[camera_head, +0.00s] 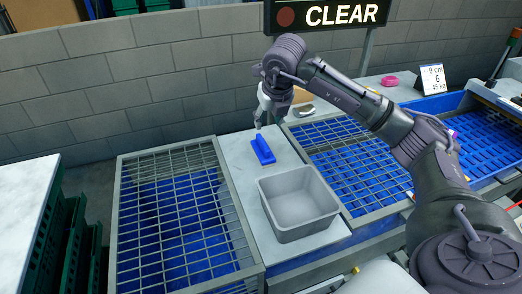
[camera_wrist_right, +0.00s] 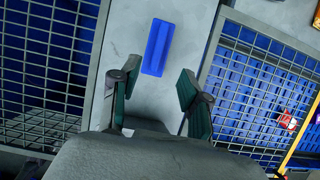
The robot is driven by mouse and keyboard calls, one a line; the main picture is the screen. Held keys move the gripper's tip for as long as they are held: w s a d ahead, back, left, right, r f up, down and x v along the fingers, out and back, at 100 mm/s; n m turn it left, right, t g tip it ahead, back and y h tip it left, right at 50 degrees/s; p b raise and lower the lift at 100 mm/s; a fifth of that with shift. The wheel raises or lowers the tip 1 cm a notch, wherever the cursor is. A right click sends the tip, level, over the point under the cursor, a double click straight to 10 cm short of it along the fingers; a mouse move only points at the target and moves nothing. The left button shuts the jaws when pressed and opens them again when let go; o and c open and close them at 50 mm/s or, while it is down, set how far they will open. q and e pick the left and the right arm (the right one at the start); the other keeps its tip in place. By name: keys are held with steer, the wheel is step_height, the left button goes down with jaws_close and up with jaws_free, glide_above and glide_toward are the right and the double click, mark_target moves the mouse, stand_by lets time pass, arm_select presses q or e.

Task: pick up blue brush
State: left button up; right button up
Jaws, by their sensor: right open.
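The blue brush (camera_head: 263,151) lies on the light grey worktop (camera_head: 237,152) between two mesh grids, behind the grey bin. In the right wrist view the brush (camera_wrist_right: 157,47) shows as a long blue block, ahead of the fingertips and between their lines. My right gripper (camera_head: 266,119) hangs just above and behind the brush in the head view. In the right wrist view the right gripper (camera_wrist_right: 156,84) is open, with its two green-padded fingers apart and nothing between them. My left gripper is not in view.
A grey open bin (camera_head: 298,233) stands on the worktop in front of the brush. Wire mesh grids (camera_head: 180,153) over blue trays flank the worktop. A "CLEAR" sign (camera_head: 340,15), a pink ring (camera_head: 390,81) and a number card (camera_head: 432,80) are at the back.

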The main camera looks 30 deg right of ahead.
mark_target(263, 142)
steer(key=p+x, duration=0.1)
steer(key=x, duration=0.6)
steer(key=shift+a, duration=0.1)
steer(key=shift+w+f+p, duration=0.15)
steer(key=shift+f+p, duration=0.3)
steer(key=shift+p, duration=0.25)
steer(key=p+x, duration=0.1)
steer(key=x, duration=0.2)
steer(key=shift+w+f, duration=0.1)
steer(key=shift+f, duration=0.25)
steer(key=shift+w+f, duration=0.15)
steer(key=shift+f, duration=0.15)
steer(key=shift+c, duration=0.2)
jaws_close()
